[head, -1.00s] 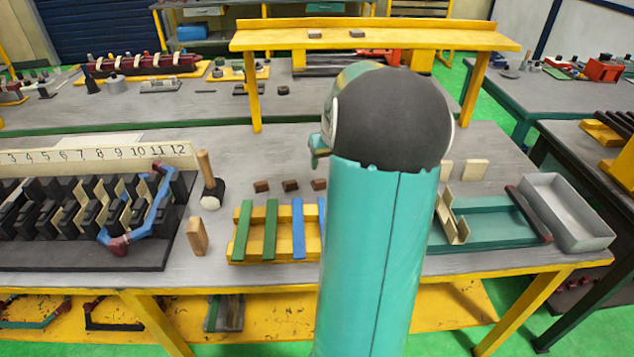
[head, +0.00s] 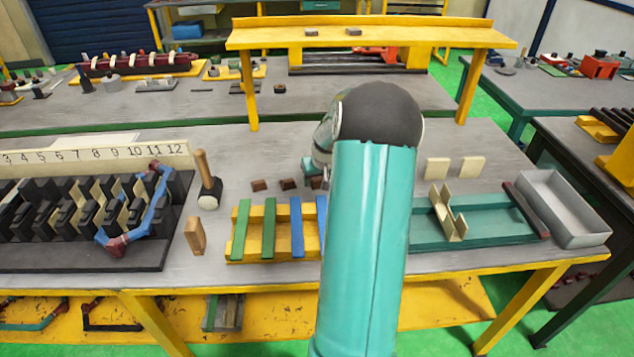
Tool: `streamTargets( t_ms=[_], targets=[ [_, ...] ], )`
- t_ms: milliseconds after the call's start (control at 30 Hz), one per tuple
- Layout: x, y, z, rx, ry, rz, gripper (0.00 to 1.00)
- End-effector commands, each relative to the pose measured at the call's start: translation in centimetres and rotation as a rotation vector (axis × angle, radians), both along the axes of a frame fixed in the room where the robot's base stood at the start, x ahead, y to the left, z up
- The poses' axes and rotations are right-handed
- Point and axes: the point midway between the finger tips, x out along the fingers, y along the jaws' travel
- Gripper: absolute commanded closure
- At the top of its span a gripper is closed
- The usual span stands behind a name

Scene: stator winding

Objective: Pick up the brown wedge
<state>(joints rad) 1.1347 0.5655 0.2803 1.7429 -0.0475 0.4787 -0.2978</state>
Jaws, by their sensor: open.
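Several small brown wedges lie in a row on the grey bench behind the yellow rack; the left one (head: 259,185) and the middle one (head: 288,184) show clearly. A third brown wedge (head: 316,183) is at the right end of the row, partly covered by my gripper. My gripper (head: 309,171) shows only in part, beside my teal arm, low over the right end of the row. It is open. My arm hides much of it, and I cannot tell whether it touches the wedge.
The yellow rack (head: 268,248) with green and blue strips stands in front of the wedges. A mallet (head: 209,190) and a wooden block (head: 195,237) are left, by the black stator (head: 80,255). A teal tray (head: 485,226) and grey bin (head: 565,205) are right. A yellow shelf (head: 370,35) spans behind.

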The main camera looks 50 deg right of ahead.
Motion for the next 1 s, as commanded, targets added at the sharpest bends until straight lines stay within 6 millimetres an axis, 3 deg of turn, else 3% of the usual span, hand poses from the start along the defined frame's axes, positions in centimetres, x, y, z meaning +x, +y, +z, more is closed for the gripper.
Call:
streamTargets(
  t_ms=[100, 300, 667, 900, 1000],
  targets=[
    [0.0, 0.0, 0.1, -0.001, -0.001, 0.000, 0.44],
    [0.0, 0.0, 0.1, 0.000, 0.000, 0.000, 0.82],
    [0.0, 0.0, 0.5, -0.002, -0.001, 0.000, 0.82],
    [0.0, -0.1, 3.2, -0.005, -0.002, 0.000, 0.82],
    [0.2, 1.4, 5.0, -0.006, -0.002, 0.004, 0.82]
  ],
)
